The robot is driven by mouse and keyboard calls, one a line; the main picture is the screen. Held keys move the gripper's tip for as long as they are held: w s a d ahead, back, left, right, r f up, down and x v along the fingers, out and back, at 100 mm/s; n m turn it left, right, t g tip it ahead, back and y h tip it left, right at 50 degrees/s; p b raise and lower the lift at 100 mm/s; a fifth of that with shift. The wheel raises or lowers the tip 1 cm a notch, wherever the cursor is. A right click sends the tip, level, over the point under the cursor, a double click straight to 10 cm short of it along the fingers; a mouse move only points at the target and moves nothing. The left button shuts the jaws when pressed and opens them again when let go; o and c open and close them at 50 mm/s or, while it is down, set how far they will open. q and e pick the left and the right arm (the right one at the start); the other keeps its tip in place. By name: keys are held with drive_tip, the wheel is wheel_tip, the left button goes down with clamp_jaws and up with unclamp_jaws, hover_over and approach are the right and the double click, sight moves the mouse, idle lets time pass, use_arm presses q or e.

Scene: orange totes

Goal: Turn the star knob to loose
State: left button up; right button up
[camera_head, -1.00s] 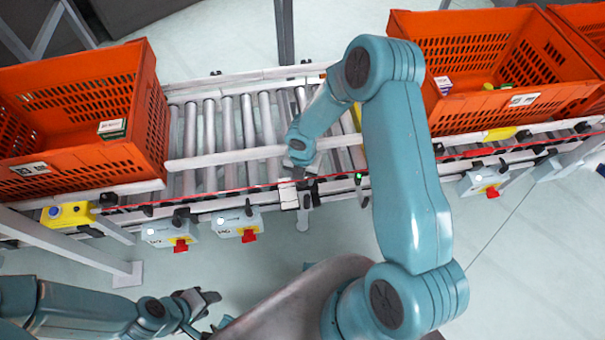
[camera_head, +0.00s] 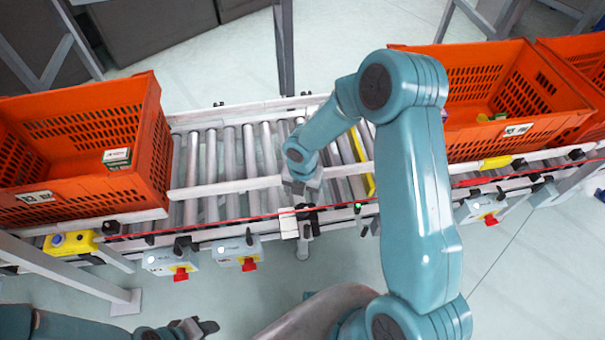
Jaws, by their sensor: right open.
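My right gripper (camera_head: 304,192) is open and points down at the near side rail of the roller conveyor. It is just behind a small dark clamp fitting (camera_head: 306,214) beside a white plate (camera_head: 288,224). I cannot make out a star knob clearly; the gripper and wrist cover part of that spot, and the dark fitting is too small to identify. I cannot tell whether the gripper touches anything. My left gripper (camera_head: 196,327) is low in the picture, over the floor and away from the conveyor; its jaw opening is unclear.
An orange tote (camera_head: 150,135) stands on the conveyor at left, another (camera_head: 545,90) at right behind my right arm. Grey boxes with red knobs (camera_head: 181,273) hang along the near rail, with a yellow button box (camera_head: 70,243) at left. The rollers (camera_head: 230,160) between the totes are clear.

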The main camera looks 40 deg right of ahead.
wheel_tip(320, 180, up, 8)
drive_tip(key=p, duration=0.1)
drive_tip(key=shift+r, duration=0.15)
idle(0.4)
drive_tip(key=s+a+f+m+y, duration=0.2)
drive_tip(key=s+a+f+m, duration=0.4)
drive_tip(key=m, duration=0.8)
drive_tip(key=s+a+f+m+y+p, duration=0.1)
drive_tip(key=s+a+f+m, duration=0.5)
drive_tip(key=m, duration=0.7)
drive_tip(key=shift+s+a+m+y+p, duration=0.3)
drive_tip(key=shift+s+a+m+y, duration=0.15)
drive_tip(key=shift+s+a, duration=1.1)
